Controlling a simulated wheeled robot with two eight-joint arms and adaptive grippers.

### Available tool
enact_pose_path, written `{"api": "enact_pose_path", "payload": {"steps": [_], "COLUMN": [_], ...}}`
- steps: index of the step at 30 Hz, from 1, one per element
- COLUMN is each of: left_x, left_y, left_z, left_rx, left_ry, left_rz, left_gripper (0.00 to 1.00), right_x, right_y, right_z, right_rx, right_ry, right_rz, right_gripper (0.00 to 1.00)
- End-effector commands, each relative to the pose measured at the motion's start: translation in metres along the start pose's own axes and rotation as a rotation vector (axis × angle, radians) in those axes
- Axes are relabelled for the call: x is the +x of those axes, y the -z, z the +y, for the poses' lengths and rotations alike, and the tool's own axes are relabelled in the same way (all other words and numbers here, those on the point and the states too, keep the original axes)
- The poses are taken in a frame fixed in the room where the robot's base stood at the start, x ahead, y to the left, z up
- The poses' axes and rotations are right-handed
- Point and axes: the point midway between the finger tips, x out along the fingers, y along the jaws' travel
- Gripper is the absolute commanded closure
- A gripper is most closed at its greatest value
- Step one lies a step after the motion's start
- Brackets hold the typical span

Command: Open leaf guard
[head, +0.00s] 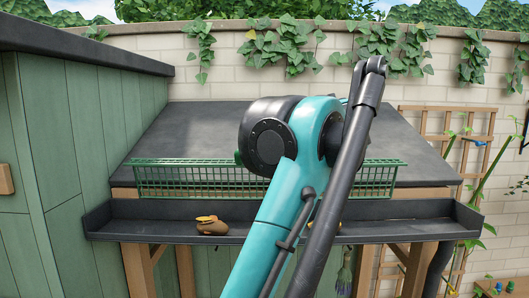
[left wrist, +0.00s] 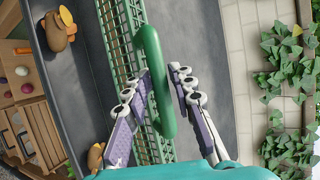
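The leaf guard (head: 200,178) is a long green mesh panel along the lower edge of the dark roof, behind and above the gutter (head: 150,222). In the left wrist view its mesh (left wrist: 118,45) runs top to bottom, and a thick green handle (left wrist: 152,60) stands out from it. My left gripper (left wrist: 163,85) has its two fingers apart, one on each side of the handle. I cannot tell whether either finger touches it. In the head view, my arm hides the gripper and the guard's middle. My right gripper is not in view.
A brown lump with yellow leaves (head: 211,225) lies in the gutter, and another is partly hidden behind my arm. A green shed wall (head: 85,130) stands at left. A brick wall with ivy (head: 280,45) is behind, a wooden trellis (head: 470,150) at right.

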Motion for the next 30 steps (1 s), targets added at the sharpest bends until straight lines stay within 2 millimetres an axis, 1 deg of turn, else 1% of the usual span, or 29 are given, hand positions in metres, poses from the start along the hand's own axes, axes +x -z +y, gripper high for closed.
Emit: {"api": "enact_pose_path", "payload": {"steps": [2,5,8,15,18,21,24,30], "left_x": [-0.003,-0.015,-0.035,-0.089,-0.106,-0.117,-0.123,-0.125], "left_y": [0.001,0.001,0.001,0.001,0.000,-0.001,-0.001,-0.002], "left_z": [0.000,0.000,0.001,0.001,0.001,0.000,0.001,0.001], "left_rx": [0.000,0.001,0.001,0.001,0.001,0.001,0.000,-0.001], "left_ry": [0.000,0.000,0.000,0.003,0.003,0.003,0.003,0.003], "left_rz": [0.001,0.003,0.005,0.004,0.003,0.002,0.002,0.000], "left_gripper": [0.76,0.76,0.76,0.76,0.76,0.76,0.76,0.76], "right_x": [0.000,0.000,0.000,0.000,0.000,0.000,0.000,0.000], "right_y": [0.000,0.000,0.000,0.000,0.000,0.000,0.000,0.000], "right_z": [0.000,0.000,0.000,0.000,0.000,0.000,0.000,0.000], "right_rx": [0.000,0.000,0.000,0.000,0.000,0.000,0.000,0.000], "right_ry": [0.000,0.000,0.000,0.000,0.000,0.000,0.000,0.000], "right_rz": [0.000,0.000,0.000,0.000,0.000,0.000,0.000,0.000], "right_gripper": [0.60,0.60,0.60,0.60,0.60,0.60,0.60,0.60]}}
